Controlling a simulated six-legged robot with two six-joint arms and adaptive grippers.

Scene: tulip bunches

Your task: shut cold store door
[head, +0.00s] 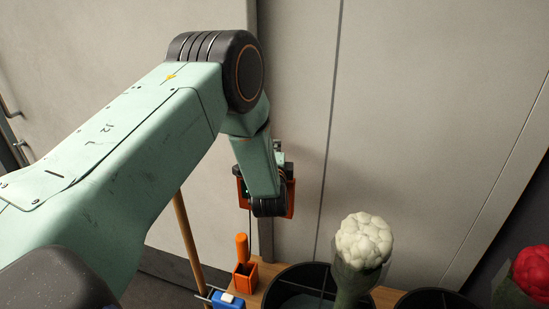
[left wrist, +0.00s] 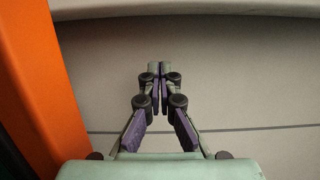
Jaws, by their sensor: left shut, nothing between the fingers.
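A large pale grey panel, which looks like the cold store door (head: 110,45), stands behind my left arm in the head view. A dark bar handle (head: 12,112) shows at its far left, and a dark vertical strip runs along its right edge. My left gripper (head: 280,154) is at the pale wall right of that strip, mostly hidden by its own wrist. In the left wrist view my left gripper (left wrist: 160,77) is shut and empty, its fingertips together in front of a pale surface. I cannot tell whether they touch it. My right gripper is out of view.
Below the gripper are a wooden surface (head: 262,272), an orange holder (head: 245,277), a blue-and-white item (head: 222,299), and dark round containers (head: 300,272). A white flower bunch (head: 364,240) and red flowers (head: 532,272) stand to the right. A wooden pole (head: 187,240) rises beneath my arm.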

